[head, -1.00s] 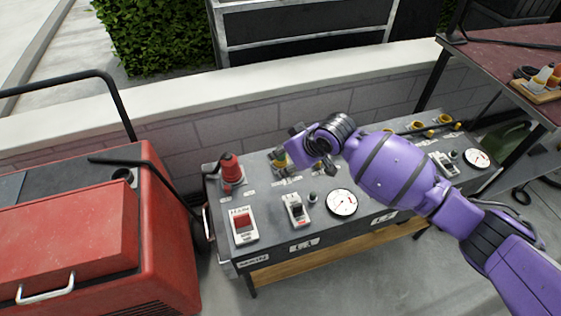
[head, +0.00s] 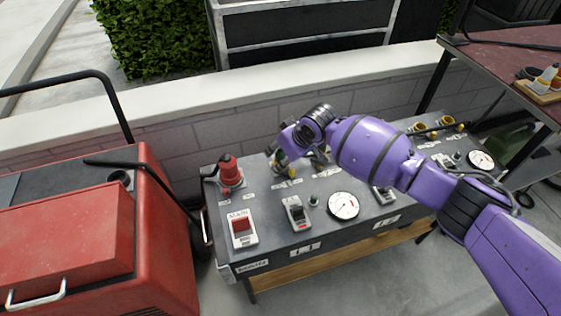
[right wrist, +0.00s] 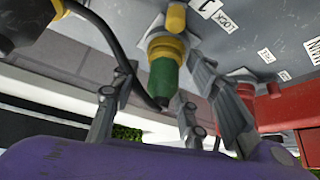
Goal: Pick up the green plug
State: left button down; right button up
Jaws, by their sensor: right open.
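The green plug (right wrist: 163,80) hangs below a yellow collar in the right wrist view, seated in the grey panel, with a dark cable beside it. In the head view only a small part of it (head: 280,162) shows, mostly hidden by my right gripper (head: 284,153). In the wrist view my right gripper's fingers stand open on either side of the plug, which appears in the gap without clear contact. My left gripper is not in view.
Switches and a dial (head: 343,205) lie in front. A red machine (head: 80,240) stands left, a low wall (head: 180,113) behind.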

jog(key=shift+r, duration=0.1)
jog(key=c, duration=1)
jog(key=shift+d, duration=0.1)
grip_shut()
jog(key=shift+r, duration=0.1)
